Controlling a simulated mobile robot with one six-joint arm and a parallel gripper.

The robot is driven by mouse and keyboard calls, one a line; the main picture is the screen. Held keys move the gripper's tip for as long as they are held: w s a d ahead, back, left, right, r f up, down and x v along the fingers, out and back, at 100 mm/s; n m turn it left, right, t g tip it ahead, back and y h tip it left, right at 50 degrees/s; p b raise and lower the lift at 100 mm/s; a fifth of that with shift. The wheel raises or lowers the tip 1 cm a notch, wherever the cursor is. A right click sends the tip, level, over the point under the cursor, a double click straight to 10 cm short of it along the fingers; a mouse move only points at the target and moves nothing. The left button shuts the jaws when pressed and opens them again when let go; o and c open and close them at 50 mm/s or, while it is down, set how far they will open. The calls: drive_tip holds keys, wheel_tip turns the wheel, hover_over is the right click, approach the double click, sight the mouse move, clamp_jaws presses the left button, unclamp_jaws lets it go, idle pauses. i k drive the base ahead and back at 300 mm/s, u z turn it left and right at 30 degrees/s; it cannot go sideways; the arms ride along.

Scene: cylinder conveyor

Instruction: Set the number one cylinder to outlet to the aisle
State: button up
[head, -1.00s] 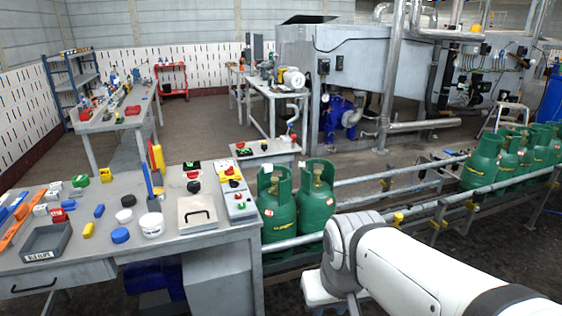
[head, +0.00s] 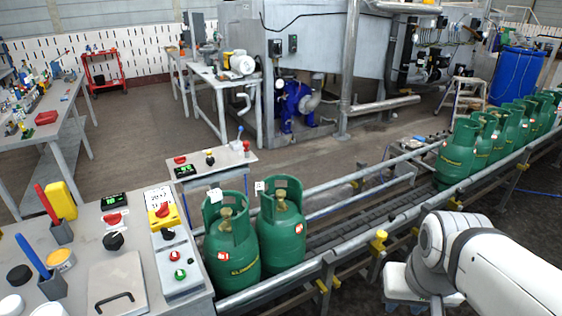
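Two green gas cylinders stand upright side by side on the near end of the conveyor (head: 380,210), in the head view. The left one (head: 232,245) and the right one (head: 284,222) each carry a white tag at the top and a red-and-white label. More green cylinders (head: 458,155) stand in a row at the far right of the conveyor. I cannot read a number one on any of them. A control panel (head: 178,268) on the bench has a red-on-yellow button (head: 162,211) and other small controls. My white arm shows at lower right; my gripper is out of view.
The grey bench (head: 90,228) at lower left holds a black knob, displays, pen holders and a lidded plate. A small stand (head: 212,166) with controls is behind the cylinders. A metal rail (head: 330,255) edges the conveyor. Open floor (head: 120,140) lies behind the bench.

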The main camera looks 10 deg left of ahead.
sight(231, 248)
drive_tip(key=u, duration=0.4)
drive_tip(key=i, duration=1.25)
drive_tip(key=u, duration=0.9)
